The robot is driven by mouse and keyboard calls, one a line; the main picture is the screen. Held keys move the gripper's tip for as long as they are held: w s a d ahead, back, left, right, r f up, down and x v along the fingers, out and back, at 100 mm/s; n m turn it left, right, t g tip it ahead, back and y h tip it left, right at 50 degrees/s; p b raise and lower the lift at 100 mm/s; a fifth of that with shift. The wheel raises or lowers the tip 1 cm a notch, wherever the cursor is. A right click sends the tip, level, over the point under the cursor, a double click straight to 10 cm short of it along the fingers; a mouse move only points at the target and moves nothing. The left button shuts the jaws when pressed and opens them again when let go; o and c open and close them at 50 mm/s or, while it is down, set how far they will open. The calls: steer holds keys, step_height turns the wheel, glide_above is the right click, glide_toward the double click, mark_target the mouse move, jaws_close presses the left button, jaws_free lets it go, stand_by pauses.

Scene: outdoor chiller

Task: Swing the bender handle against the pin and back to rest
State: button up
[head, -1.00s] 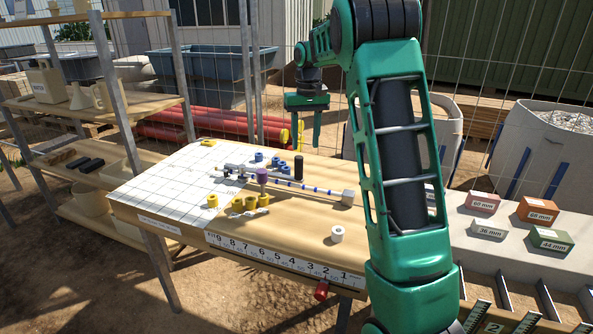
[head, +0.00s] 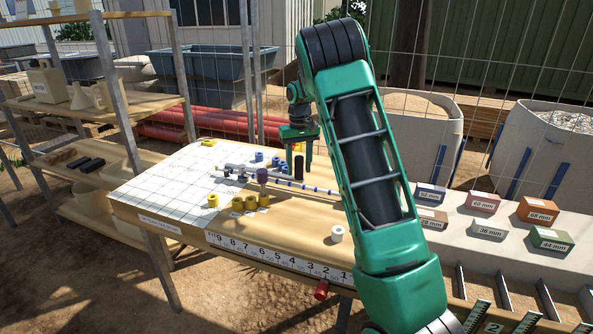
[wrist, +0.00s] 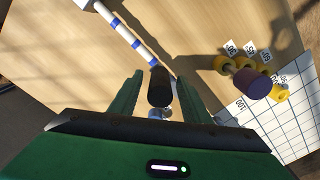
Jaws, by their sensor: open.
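The bender handle's black upright grip (head: 299,167) stands on the board, close below my gripper (head: 298,152). In the wrist view the black grip (wrist: 160,88) shows between the two green fingers (wrist: 160,80), which are open with gaps on both sides. A white rod with blue bands (head: 290,183) lies along the board beside it; it also shows in the wrist view (wrist: 128,38). A purple-topped upright cylinder (head: 262,176) stands to the left, also in the wrist view (wrist: 254,84). I cannot tell which piece is the pin.
Several yellow round pieces (head: 238,203) stand near a white gridded sheet (head: 150,190). A white ring (head: 337,233) sits near the board's ruler edge (head: 280,258). Labelled blocks (head: 488,229) lie on a ledge at right. A wire fence runs behind the board.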

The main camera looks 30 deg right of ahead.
steer(key=shift+f, duration=0.5)
jaws_close()
stand_by(1.1)
